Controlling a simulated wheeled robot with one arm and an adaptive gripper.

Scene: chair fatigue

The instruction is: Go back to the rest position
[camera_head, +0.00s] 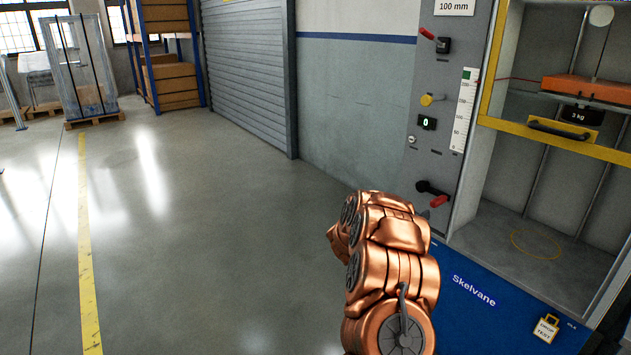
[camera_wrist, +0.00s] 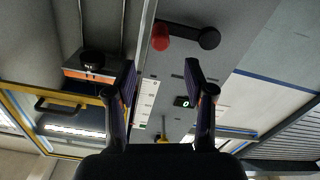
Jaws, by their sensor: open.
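My gripper (camera_wrist: 161,85) is open and empty in the wrist view, its two dark fingers apart in front of the test machine's panel. The wrist picture is upside down. Between and beyond the fingers show a black lever with a red grip (camera_wrist: 161,37), a display reading 0 (camera_wrist: 184,101) and a yellow knob (camera_wrist: 162,138). The fingers appear clear of all of them. In the head view my copper arm stands at the lower middle, left of the machine, and the gripper itself is hidden. The same red-gripped lever (camera_head: 438,201) shows low on the grey panel (camera_head: 418,160).
The machine's open chamber (camera_head: 560,200) is at right, with a yellow frame (camera_head: 550,138), an orange block (camera_head: 588,89) and a 3 kg weight (camera_head: 580,115). Floor at left is clear.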

